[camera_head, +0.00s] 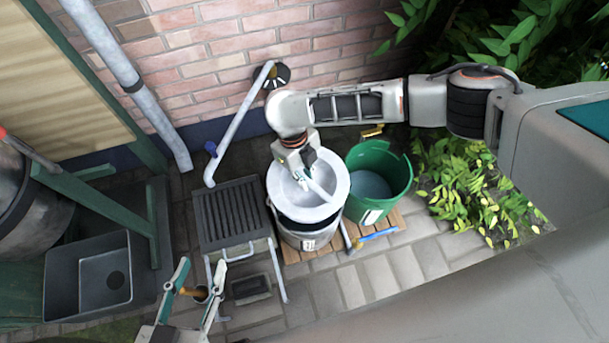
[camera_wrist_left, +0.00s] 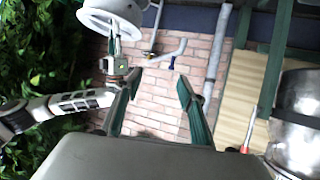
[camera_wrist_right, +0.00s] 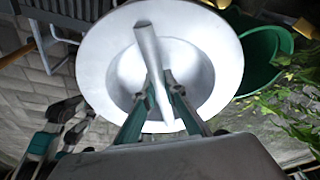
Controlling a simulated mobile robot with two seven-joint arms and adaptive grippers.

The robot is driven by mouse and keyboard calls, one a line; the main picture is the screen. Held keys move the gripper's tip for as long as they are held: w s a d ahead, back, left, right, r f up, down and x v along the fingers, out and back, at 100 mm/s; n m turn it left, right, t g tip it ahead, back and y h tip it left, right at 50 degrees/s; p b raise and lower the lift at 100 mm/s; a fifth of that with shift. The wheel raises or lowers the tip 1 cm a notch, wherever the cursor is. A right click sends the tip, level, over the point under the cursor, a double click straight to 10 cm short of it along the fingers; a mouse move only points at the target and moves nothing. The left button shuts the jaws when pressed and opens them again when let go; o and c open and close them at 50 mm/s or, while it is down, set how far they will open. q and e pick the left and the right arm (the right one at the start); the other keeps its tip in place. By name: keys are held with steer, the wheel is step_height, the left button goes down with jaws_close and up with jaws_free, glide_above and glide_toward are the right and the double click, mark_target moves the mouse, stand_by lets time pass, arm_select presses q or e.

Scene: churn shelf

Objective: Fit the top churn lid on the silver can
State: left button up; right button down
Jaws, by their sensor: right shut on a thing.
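The churn lid (camera_head: 339,187) is a pale round dish with a bar handle across its hollow. It is over the mouth of the silver can (camera_head: 308,240), with a dark band showing between them, so it looks a little above the rim. Contact is hard to tell. My right gripper (camera_head: 304,182) is shut on the lid's bar. The lid (camera_wrist_right: 95,60) and its bar fill the right wrist view, where the fingers (camera_wrist_right: 160,90) close on the bar. The lid also shows in the left wrist view (camera_wrist_left: 112,12). My left gripper (camera_head: 198,270) is open and empty, left of the can.
A green bucket (camera_head: 395,185) stands right of the can on a wooden slatted board (camera_head: 388,222). A dark slatted rack (camera_head: 232,210) stands left. A grey sink (camera_head: 85,280) is further left. A brick wall (camera_head: 215,50) and pipe are behind.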

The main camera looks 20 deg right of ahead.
steer(key=shift+w+b+x, duration=0.15)
steer(key=shift+b+x, duration=0.25)
steer(key=shift+x, duration=0.4)
steer(key=shift+w+b+x, duration=0.15)
steer(key=shift+b+x, duration=0.2)
steer(key=shift+x, duration=0.45)
steer(key=shift+a+f, duration=0.2)
steer(key=shift+f, duration=0.05)
arm_select(q)
steer(key=shift+w+d+r+n+t, duration=0.15)
steer(key=shift+d+r+n, duration=0.1)
steer(key=shift+d, duration=0.15)
steer(key=shift+w+d+r+n+t, duration=0.15)
steer(key=shift+d+r, duration=0.1)
steer(key=shift+d, duration=0.15)
arm_select(e)
steer(key=shift+r, duration=0.1)
arm_select(q)
steer(key=shift+r, duration=0.15)
steer(key=shift+s+a, duration=0.1)
steer(key=shift+f, duration=0.2)
steer(key=shift+s+f, duration=0.1)
steer(key=shift+f, duration=0.05)
arm_select(e)
steer(key=shift+f, duration=0.5)
arm_select(q)
steer(key=shift+f, duration=0.1)
arm_select(e)
steer(key=shift+f, duration=0.15)
